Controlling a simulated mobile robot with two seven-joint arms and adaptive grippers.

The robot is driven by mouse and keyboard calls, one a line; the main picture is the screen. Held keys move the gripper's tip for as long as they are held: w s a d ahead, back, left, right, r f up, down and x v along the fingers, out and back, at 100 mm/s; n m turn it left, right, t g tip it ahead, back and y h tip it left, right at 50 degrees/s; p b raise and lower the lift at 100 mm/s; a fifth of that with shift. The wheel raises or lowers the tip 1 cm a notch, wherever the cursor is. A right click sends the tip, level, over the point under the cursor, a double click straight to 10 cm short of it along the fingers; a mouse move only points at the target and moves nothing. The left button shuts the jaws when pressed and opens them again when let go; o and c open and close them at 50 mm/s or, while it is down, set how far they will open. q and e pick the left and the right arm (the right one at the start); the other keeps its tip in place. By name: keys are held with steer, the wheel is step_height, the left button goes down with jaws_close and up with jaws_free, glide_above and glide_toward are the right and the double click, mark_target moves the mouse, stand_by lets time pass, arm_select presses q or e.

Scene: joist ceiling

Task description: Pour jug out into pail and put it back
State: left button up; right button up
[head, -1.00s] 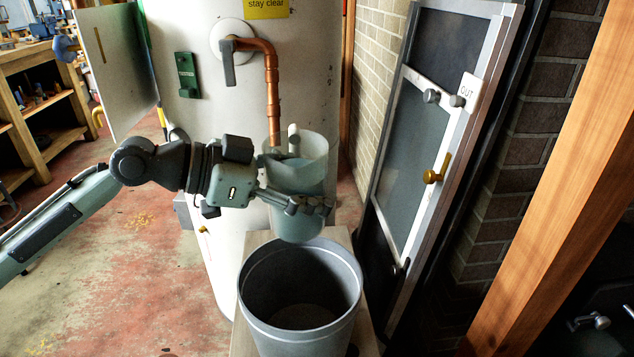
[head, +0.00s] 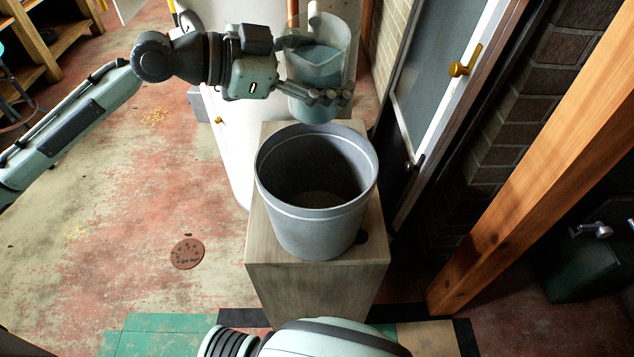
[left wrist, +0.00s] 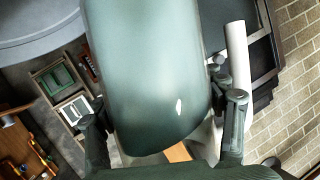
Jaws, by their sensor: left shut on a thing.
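The jug (head: 318,72) is clear with bluish liquid in it, and stands upright in the head view. My left gripper (head: 322,97) is shut on it, with its fingers across the lower part. In the left wrist view the jug (left wrist: 150,75) fills the middle, between the two fingers of my left gripper (left wrist: 165,125). The grey metal pail (head: 315,230) stands open on a wooden stand, just nearer than the jug. The pail's inside looks empty. The jug is held behind and above the pail's far rim. My right gripper is not in view.
The wooden stand (head: 315,285) bears the pail. A white cylindrical tank stands behind it. A door with a brass handle (head: 465,62) and a slanted wooden post (head: 540,170) are at the right. The floor at the left is open, with a round brown cover (head: 187,254).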

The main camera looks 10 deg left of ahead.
arm_select(q)
steer(key=shift+a+f+b, duration=0.1)
steer(key=shift+f+b, duration=0.05)
steer(key=shift+b, duration=0.4)
steer(key=shift+w, duration=0.1)
steer(key=shift+m+b, duration=0.3)
steer(key=shift+w, duration=0.1)
